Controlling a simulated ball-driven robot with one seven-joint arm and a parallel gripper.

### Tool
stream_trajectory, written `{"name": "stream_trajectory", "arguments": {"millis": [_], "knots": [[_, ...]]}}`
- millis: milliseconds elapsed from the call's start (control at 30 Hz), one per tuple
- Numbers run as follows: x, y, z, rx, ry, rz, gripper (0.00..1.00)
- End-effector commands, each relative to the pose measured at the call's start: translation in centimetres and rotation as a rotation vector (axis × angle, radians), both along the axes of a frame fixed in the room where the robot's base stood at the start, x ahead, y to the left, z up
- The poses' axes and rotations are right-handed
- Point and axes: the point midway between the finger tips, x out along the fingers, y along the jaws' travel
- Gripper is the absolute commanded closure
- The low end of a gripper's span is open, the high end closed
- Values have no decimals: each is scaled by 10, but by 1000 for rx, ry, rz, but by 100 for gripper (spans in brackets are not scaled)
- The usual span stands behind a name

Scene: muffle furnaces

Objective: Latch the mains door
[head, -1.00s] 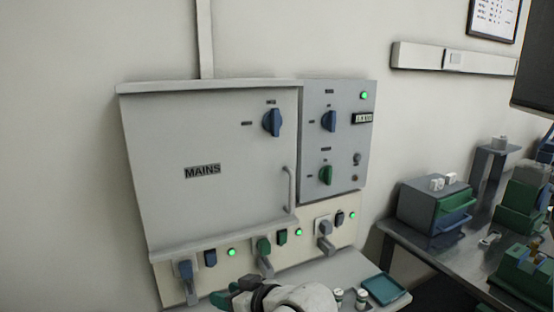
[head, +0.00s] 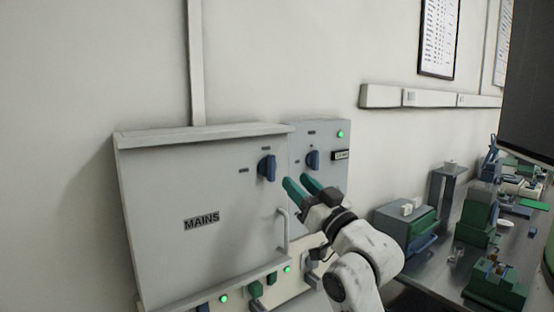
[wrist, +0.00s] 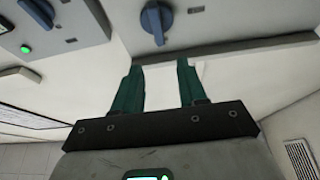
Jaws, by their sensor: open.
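The mains door (head: 165,235) is a grey panel marked MAINS in the head view, and it looks closed. A blue rotary knob (head: 267,167) sits at its upper right, and a curved pull handle (head: 283,230) is on its right edge. My gripper (head: 299,186) is open and empty, just right of and below the blue knob, with its green fingers pointing up and left. In the wrist view the blue knob (wrist: 157,20) is ahead of my open green fingers (wrist: 160,84), apart from them.
To the right is a control panel (head: 335,190) with another blue knob (head: 312,160) and a green light. Several plugs and switches line the strip below. A metal bench (head: 430,272) with drawers and green boxes stands at right.

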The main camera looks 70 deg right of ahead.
Motion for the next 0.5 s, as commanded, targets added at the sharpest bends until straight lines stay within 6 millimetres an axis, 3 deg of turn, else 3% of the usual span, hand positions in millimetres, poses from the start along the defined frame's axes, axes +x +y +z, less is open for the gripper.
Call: {"name": "stream_trajectory", "arguments": {"millis": [200, 500], "knots": [[33, -18, 22, -1, 5, 2, 58], [66, -40, 35, -1, 3, -1, 58]]}}
